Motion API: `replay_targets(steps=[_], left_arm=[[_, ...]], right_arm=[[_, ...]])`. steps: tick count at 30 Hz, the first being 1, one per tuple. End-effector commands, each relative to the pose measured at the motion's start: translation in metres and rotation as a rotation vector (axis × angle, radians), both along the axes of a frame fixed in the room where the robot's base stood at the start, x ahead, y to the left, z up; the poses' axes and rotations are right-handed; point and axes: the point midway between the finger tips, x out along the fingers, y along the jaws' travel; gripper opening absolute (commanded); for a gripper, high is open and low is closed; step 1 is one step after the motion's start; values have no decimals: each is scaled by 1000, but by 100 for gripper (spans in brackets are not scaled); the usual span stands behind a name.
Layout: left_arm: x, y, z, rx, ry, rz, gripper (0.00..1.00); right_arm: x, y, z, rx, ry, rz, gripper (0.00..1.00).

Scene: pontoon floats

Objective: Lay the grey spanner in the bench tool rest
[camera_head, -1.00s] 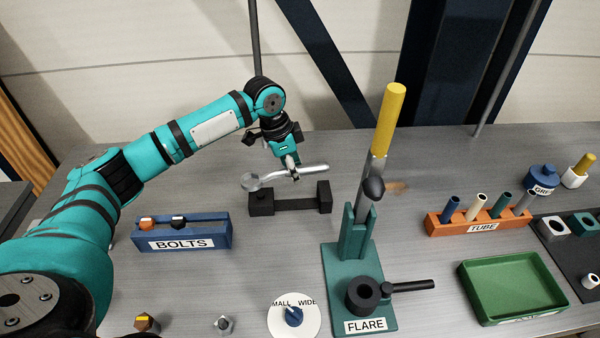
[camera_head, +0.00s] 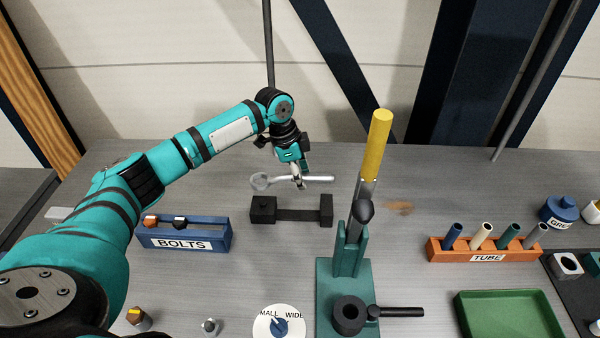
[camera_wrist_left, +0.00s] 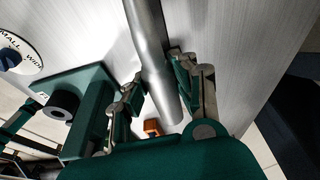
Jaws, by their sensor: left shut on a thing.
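The grey spanner (camera_head: 318,179) is held roughly level in the head view, its ring end to the left. My left gripper (camera_head: 299,183) is shut on its handle. In the left wrist view the spanner's shaft (camera_wrist_left: 150,50) runs between the fingers of the left gripper (camera_wrist_left: 155,95). The black bench tool rest (camera_head: 292,215), two blocks joined by a low bar, stands on the bench below the spanner. The spanner appears above and a little behind the rest, with bench visible between them. My right gripper is not in view.
A blue BOLTS rack (camera_head: 185,236) stands left of the rest. The green FLARE tool with its tall yellow lever (camera_head: 377,145) stands close on the right. A white dial (camera_head: 279,323) is in front. An orange TUBE rack (camera_head: 486,249) and green tray (camera_head: 508,315) are farther right.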

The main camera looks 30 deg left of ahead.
Motion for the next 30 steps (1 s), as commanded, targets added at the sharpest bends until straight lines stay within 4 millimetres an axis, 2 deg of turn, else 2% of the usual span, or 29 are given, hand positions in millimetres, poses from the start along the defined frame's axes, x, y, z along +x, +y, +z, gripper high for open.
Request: replay_targets(steps=[18,30], left_arm=[[0,0,-61,-1,-1,2,0],[1,0,-73,0,-2,1,0]], right_arm=[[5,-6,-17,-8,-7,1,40],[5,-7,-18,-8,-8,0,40]])
